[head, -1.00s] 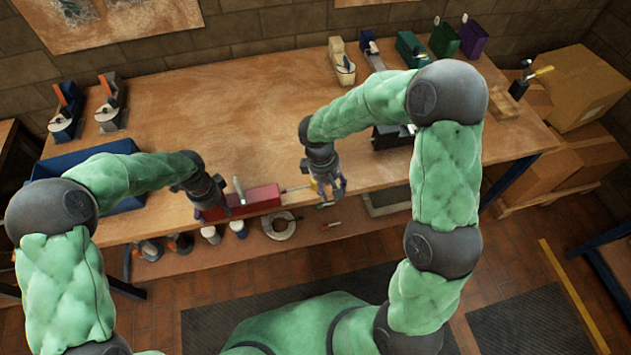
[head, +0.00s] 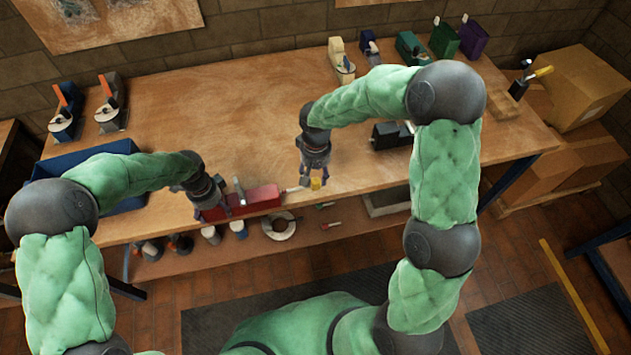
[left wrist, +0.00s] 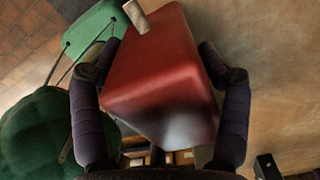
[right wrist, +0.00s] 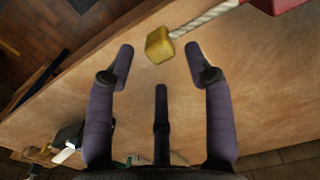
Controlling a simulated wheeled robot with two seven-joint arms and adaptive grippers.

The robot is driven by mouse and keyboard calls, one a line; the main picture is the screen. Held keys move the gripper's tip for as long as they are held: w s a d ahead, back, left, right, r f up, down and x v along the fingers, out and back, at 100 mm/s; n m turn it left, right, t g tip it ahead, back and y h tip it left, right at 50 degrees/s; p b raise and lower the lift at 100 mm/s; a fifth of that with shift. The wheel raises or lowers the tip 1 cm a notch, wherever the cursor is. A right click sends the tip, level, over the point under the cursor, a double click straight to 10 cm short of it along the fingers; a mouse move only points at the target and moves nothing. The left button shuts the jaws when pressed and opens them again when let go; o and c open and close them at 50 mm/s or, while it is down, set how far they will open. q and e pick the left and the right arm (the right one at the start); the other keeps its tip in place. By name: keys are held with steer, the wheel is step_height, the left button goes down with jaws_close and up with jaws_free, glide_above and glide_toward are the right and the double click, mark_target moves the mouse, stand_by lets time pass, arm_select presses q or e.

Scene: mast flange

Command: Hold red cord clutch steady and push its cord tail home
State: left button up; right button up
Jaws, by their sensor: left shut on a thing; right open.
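The red cord clutch (head: 258,198) is a red block at the table's front edge, with a pale lever on its top. My left gripper (head: 222,205) is shut on its left end; in the left wrist view (left wrist: 165,85) the fingers lie on both sides of the red body. The cord tail (head: 295,189) comes out of its right end and carries a yellow block (head: 316,183) at its tip. The right wrist view shows the pale twisted cord (right wrist: 205,22) and the yellow block (right wrist: 159,45). My right gripper (head: 313,181) is open, its fingertips close around or beside the yellow block.
A dark blue tray (head: 85,150) lies behind my left forearm. A black device (head: 392,134) stands right of my right gripper. Coloured devices line the back, including a dark green one (head: 445,40). A lower shelf holds a ring (head: 280,226) and cups. The table middle is clear.

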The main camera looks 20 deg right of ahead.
mark_target(315, 180)
steer(key=shift+f, duration=2.65)
jaws_close()
